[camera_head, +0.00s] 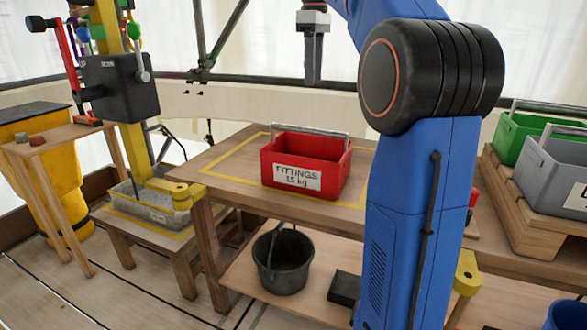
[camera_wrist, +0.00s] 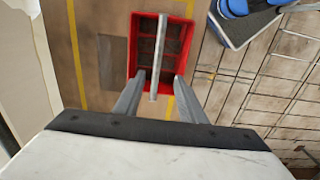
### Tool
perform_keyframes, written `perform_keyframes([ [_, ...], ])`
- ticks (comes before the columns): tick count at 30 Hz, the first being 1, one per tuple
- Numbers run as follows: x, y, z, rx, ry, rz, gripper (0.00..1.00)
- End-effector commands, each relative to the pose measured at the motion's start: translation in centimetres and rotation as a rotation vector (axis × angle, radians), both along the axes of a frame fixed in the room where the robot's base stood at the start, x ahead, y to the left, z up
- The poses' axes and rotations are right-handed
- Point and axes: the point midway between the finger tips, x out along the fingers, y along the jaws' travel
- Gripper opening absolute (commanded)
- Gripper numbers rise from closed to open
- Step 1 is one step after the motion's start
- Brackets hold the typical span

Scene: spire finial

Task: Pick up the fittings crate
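The red fittings crate (camera_head: 305,165), labelled "FITTINGS 15 kg", stands upright on the wooden bench inside a yellow outline. Its grey bar handle (camera_head: 312,130) runs across the top. My gripper (camera_head: 313,78) hangs above the crate, apart from it, with its fingers pointing down. In the wrist view the crate (camera_wrist: 178,42) lies beyond the fingertips, and its handle (camera_wrist: 160,55) runs up the picture between them. My gripper (camera_wrist: 156,88) is open and empty there. The crate's inside shows dark compartments; their contents are unclear.
The wooden bench (camera_head: 232,160) has free room left of the crate. A black bucket (camera_head: 283,262) stands on the shelf below. At right, a green crate (camera_head: 513,138) and a grey crate (camera_head: 556,172) stand on a pallet. A yellow post with a black box (camera_head: 120,88) rises at left.

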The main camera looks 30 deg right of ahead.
Motion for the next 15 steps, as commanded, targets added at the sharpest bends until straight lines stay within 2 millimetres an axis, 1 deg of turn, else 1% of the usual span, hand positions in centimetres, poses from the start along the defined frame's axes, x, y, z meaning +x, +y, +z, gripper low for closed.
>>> perform_keyframes([
  [2, 0.2, -0.3, 0.1, 0.001, 0.003, 0.005, 0.37],
  [5, 0.2, -0.3, -0.7, 0.002, 0.005, 0.008, 0.37],
  [15, 0.2, -0.3, -6.6, 0.002, 0.007, 0.008, 0.37],
])
